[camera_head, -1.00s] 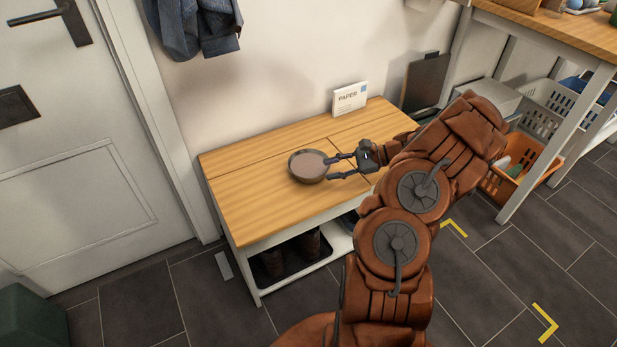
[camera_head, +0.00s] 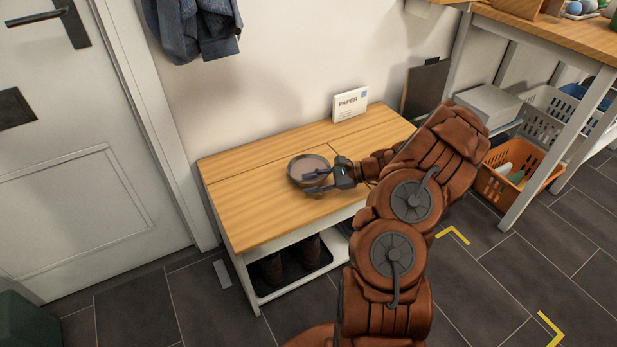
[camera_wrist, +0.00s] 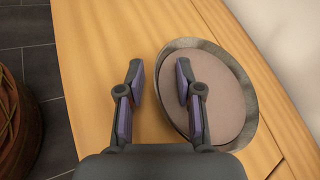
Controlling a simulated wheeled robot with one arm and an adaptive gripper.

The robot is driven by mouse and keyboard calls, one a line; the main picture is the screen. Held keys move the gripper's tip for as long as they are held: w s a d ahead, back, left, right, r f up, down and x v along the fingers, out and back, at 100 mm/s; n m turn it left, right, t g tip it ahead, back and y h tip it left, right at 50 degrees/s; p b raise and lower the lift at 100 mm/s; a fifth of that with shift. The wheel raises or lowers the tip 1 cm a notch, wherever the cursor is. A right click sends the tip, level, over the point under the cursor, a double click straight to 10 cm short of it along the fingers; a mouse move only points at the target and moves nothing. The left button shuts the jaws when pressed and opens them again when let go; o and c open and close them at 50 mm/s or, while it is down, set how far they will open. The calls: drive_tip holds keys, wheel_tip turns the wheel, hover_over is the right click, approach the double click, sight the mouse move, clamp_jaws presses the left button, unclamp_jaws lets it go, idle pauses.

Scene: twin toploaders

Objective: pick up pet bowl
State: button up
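The pet bowl (camera_head: 299,163) is a round grey bowl with a brownish-pink inside. It stands upright on the wooden bench top. My gripper (camera_head: 312,183) is at the bowl's near right side, its fingers spread apart. In the wrist view, my gripper (camera_wrist: 158,82) is open and empty. Its right finger overlaps the inside of the bowl (camera_wrist: 232,92), while its left finger is over bare wood outside the rim. The left part of the rim lies between the fingers. I cannot tell whether either finger touches the bowl.
The wooden bench (camera_head: 250,208) has clear room left of the bowl. A white paper box (camera_head: 350,104) stands at its back edge by the wall. Boots (camera_head: 308,249) sit on the shelf below. An orange crate (camera_head: 514,188) and a workbench leg (camera_head: 555,150) are to the right.

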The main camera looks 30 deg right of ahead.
drive_tip(key=shift+c, duration=0.2)
clamp_jaws()
drive_tip(key=shift+r, duration=0.1)
idle(0.4)
